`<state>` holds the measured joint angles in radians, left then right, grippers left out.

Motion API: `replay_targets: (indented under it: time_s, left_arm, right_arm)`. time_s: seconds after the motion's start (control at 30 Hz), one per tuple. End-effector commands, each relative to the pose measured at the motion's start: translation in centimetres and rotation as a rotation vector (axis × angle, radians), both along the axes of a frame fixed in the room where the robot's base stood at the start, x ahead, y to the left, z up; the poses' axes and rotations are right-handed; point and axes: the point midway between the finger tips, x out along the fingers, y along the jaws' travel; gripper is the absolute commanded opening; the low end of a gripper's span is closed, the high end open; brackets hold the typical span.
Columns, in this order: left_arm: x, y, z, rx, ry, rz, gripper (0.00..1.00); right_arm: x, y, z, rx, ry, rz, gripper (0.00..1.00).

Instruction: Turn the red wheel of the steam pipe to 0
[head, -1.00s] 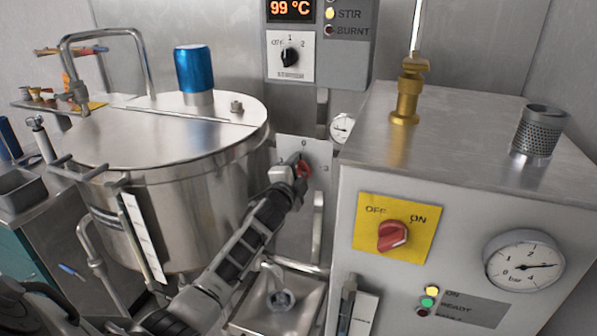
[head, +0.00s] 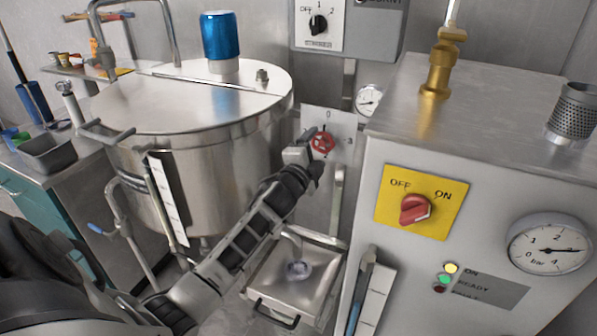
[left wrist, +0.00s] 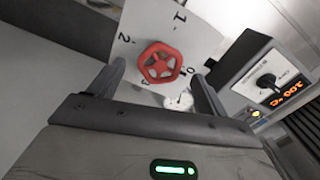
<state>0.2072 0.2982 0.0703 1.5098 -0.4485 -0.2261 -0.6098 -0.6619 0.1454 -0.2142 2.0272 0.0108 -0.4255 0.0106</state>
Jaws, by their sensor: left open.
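The red wheel (head: 322,142) is a small handwheel in front of a pale dial plate (head: 341,124) marked with numbers, between the kettle and the steam box. In the left wrist view the red wheel (left wrist: 160,63) shows whole, with the marks 0, 1, 2 and 3 around it. No pointer that tells its setting is clear. My left gripper (head: 308,163) is just below and in front of the wheel. In the left wrist view its two fingers are apart, with the wheel showing between and beyond them. The fingers do not visibly grip it. My right gripper is not in view.
The steel kettle (head: 205,110) stands close on the left of the wheel. The steam box (head: 470,110), with a red switch (head: 415,209) and a gauge (head: 549,243), stands on the right. A steel tray (head: 325,268) is below. A control box (head: 365,30) hangs above.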

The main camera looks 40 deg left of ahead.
Motion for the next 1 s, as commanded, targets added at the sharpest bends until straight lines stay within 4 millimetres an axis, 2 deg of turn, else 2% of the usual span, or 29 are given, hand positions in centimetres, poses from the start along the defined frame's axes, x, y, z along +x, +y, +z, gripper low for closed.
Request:
replay_targets:
  time_s: [0.03,0.2,0.43,0.63,1.0]
  left_arm:
    - [-1.3,-0.3,-0.1,0.002,0.002,-0.002,0.77]
    - [-5.4,-1.3,-0.2,0.001,0.002,0.000,0.77]
    - [-9.4,-2.2,-0.1,0.001,0.001,0.001,0.77]
    - [-10.8,-2.5,0.0,0.001,0.000,0.001,0.77]
    - [-10.8,-2.5,0.0,0.001,0.000,0.001,0.77]
  right_arm:
    - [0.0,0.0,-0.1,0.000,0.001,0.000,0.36]
    - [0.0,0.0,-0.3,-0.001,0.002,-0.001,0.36]
    - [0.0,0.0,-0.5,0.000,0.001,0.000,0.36]
    - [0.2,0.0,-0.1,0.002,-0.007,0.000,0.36]
    - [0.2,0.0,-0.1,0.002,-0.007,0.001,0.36]
